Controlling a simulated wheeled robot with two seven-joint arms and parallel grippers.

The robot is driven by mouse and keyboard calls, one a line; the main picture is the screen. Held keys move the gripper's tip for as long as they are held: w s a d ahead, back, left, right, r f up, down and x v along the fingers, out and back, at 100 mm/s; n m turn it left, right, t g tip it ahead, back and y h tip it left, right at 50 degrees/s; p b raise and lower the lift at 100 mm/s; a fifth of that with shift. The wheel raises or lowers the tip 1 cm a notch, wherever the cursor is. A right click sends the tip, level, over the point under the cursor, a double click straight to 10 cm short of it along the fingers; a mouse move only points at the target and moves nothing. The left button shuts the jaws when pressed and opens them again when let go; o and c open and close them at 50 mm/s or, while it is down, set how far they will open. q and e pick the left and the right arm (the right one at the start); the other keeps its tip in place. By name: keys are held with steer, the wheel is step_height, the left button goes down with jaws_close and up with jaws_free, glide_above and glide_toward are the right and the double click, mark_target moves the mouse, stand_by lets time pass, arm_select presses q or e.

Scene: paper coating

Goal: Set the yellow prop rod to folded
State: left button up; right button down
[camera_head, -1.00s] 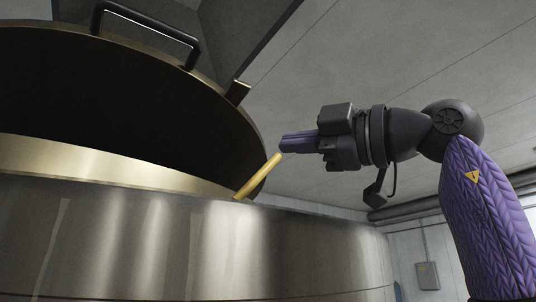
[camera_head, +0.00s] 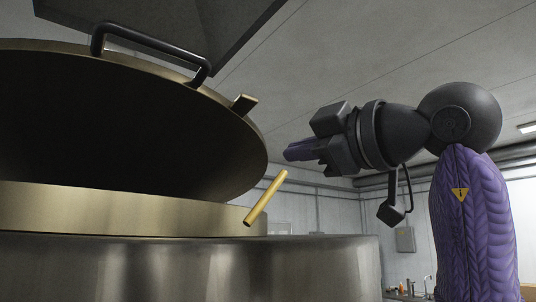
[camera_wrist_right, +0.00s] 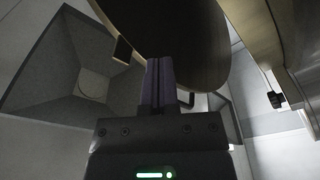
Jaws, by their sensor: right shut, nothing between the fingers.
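The yellow prop rod (camera_head: 265,198) stands tilted at the right rim of the large metal vessel (camera_head: 190,265), leaning up and to the right. Its upper end is free and does not visibly touch the lid. The round lid (camera_head: 130,120) is raised, with a black handle (camera_head: 150,50) and a small tab (camera_head: 244,104) on its edge. My right gripper (camera_head: 288,153) is shut and empty, just above and to the right of the rod's upper end, apart from it. The right wrist view shows its closed fingers (camera_wrist_right: 158,82) in front of the lid (camera_wrist_right: 190,40). My left gripper is not in view.
A grey hood (camera_head: 195,30) hangs above the lid; it also shows in the right wrist view (camera_wrist_right: 60,60). Free air lies right of the vessel. A wall box (camera_head: 405,239) and small items on a counter are far back.

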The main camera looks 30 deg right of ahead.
steer(key=r+p, duration=0.1)
steer(key=p, duration=0.5)
glide_above(267, 196)
steer(key=a, duration=0.3)
steer(key=d+f, duration=0.1)
steer(key=s+d+f, duration=0.1)
steer(key=d+f, duration=0.1)
steer(key=shift+d, duration=0.25)
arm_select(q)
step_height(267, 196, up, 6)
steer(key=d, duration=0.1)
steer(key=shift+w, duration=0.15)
arm_select(e)
steer(key=shift+a, duration=0.1)
steer(key=shift+a, duration=0.1)
arm_select(q)
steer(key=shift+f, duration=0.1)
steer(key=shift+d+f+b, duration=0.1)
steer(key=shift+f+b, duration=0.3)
steer(key=shift+b, duration=0.05)
arm_select(e)
steer(key=shift+d+f+m, duration=0.1)
steer(key=shift+d+m, duration=0.15)
steer(key=shift+m, duration=0.05)
